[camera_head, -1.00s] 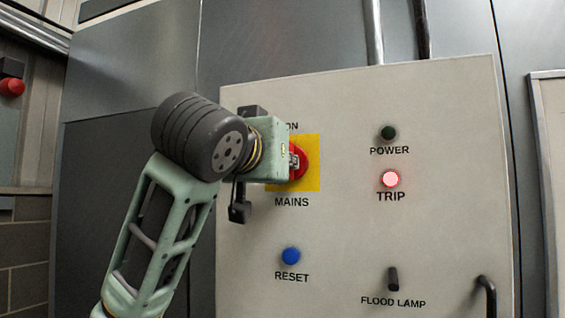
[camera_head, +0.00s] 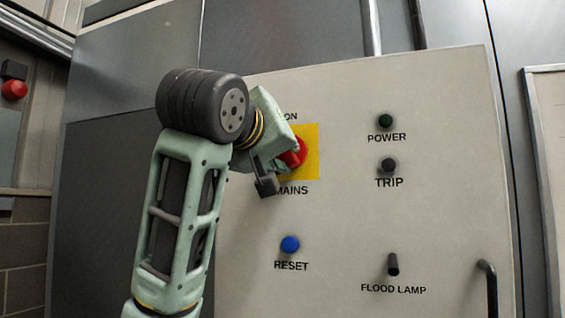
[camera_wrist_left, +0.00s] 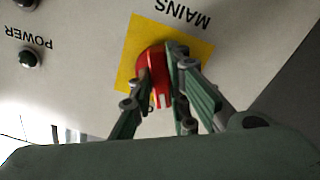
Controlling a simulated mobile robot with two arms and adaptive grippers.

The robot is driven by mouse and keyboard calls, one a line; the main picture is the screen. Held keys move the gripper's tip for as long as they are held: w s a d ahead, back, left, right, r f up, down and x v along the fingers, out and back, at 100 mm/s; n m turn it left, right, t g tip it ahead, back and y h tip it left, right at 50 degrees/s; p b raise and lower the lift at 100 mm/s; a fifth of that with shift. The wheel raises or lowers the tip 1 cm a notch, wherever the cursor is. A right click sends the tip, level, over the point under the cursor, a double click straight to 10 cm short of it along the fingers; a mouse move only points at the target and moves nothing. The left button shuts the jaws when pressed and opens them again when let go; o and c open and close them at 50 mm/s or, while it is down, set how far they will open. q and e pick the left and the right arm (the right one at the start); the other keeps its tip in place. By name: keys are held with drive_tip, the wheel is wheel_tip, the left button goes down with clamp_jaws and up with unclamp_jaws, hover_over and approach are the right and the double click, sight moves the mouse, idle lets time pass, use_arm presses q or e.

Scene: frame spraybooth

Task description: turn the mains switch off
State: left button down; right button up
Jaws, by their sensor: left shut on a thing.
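The mains switch (camera_head: 300,150) is a red rotary handle on a yellow plate (camera_head: 312,168), on the grey control panel, with "ON" above it and "MAINS" below. My left gripper (camera_head: 288,157) is at the handle; in the head view my own wrist hides its fingers and part of the plate. In the left wrist view the fingers (camera_wrist_left: 162,88) are closed around the red handle (camera_wrist_left: 150,72), one on each side. The handle's exact angle is hard to read. My right gripper is not in view.
The panel carries a dark power lamp (camera_head: 386,121), a dark trip lamp (camera_head: 389,165), a blue reset button (camera_head: 290,244) and a flood lamp toggle (camera_head: 393,264). A dark handle (camera_head: 488,285) sticks out at lower right. A red button (camera_head: 14,90) is at far left.

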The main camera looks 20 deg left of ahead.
use_arm(q)
drive_tip(key=shift+d+r+n+b, duration=0.1)
drive_tip(key=shift+n+b, duration=0.85)
drive_tip(key=shift+n, duration=2.2)
drive_tip(key=shift+d+r+n+b, duration=0.1)
drive_tip(key=shift+n+b, duration=0.85)
drive_tip(key=shift+n, duration=2.2)
drive_tip(key=shift+a, duration=0.1)
drive_tip(key=c, duration=1.7)
unclamp_jaws()
drive_tip(key=shift+s, duration=0.1)
drive_tip(key=s, duration=1.1)
drive_tip(key=shift+s+a, duration=0.25)
drive_tip(key=shift+s, duration=0.15)
